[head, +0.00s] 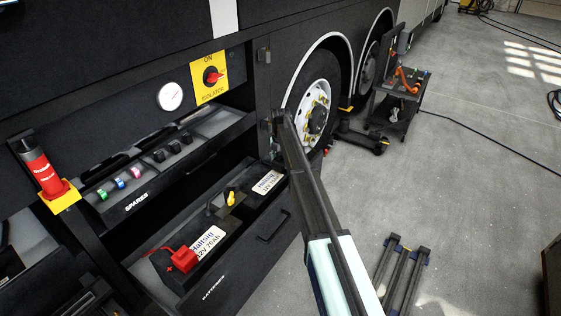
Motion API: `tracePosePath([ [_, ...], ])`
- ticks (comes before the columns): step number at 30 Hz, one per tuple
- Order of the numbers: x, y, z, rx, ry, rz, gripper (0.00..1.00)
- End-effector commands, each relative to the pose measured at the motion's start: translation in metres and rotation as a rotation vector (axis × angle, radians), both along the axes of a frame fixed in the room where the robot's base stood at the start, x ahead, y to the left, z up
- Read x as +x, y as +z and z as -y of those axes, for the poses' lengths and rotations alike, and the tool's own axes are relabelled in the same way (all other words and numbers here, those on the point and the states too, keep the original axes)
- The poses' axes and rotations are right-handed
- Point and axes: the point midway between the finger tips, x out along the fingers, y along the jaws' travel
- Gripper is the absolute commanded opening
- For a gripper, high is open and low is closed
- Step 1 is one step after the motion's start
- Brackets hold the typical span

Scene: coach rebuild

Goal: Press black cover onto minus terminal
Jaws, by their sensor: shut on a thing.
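Two dark batteries with white labels sit in the open lower drawer in the head view: the near battery (208,242) and the far battery (267,183). A red cover (182,259) with a plus mark sits at the near battery's front corner. A small dark shape (211,209) stands at its far end; I cannot tell whether it is the black cover or the minus terminal. My arm crosses the middle of the view and ends in front of the wheel. My gripper and anything in it cannot be made out.
A yellow piece (231,198) stands between the batteries. Above is the spares drawer (137,203) with coloured rings and several black knobs. A red isolator switch (212,75), a gauge (172,96) and a red extinguisher (43,174) are nearby. A tool cart (398,105) stands beyond the wheel.

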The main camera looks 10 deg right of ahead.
Motion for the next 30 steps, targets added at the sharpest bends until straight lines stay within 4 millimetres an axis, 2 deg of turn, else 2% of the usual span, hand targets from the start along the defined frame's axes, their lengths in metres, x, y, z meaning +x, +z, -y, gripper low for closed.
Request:
tracePosePath([
  [30,0.0000,-0.0094,0.0000,0.000,0.000,0.000,0.29],
])
